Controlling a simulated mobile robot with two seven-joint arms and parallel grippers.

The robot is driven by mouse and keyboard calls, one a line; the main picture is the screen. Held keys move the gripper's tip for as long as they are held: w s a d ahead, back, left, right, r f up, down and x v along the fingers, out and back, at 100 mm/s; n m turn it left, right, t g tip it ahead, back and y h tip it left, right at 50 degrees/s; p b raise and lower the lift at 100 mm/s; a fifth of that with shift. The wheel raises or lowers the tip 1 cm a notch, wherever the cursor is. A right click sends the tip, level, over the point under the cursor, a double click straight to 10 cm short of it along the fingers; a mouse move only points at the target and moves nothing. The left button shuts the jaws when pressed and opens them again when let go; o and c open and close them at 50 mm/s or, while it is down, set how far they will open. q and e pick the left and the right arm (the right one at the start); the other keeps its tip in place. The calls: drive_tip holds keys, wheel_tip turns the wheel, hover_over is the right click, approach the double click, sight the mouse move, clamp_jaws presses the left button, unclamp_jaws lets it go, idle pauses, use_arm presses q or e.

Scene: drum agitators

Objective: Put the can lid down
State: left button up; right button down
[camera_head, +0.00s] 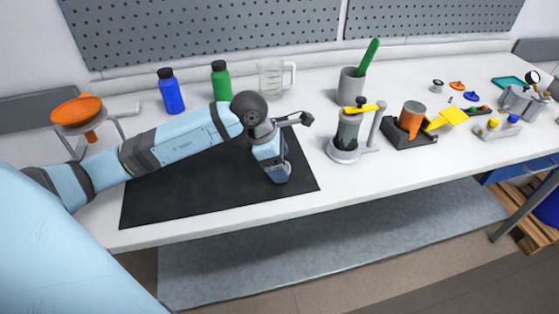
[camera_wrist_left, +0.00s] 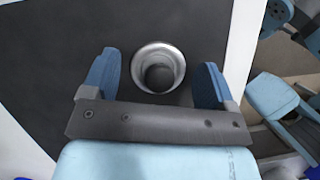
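My left gripper (camera_head: 278,177) points down over the black mat (camera_head: 180,195), near its right end. In the left wrist view, the two blue fingers of this gripper (camera_wrist_left: 159,68) are spread apart. A round silver metal piece with a raised rim (camera_wrist_left: 136,67) shows between and beyond them, over the mat. Gaps show between it and both fingers. I cannot tell whether it is the can lid or an open can. It is hidden behind my gripper in the head view.
Behind the mat stand a blue bottle (camera_head: 171,93), a green bottle (camera_head: 221,82) and a clear jug (camera_head: 271,79). An orange funnel (camera_head: 77,110) is at left. A grey cup (camera_head: 352,86) and a clamped cylinder device (camera_head: 347,135) stand right of the mat. The mat's left part is clear.

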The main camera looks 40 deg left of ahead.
use_arm(q)
drive_tip(key=shift+r, duration=0.2)
drive_tip(key=v, duration=1.2)
drive_tip(key=shift+d, duration=0.1)
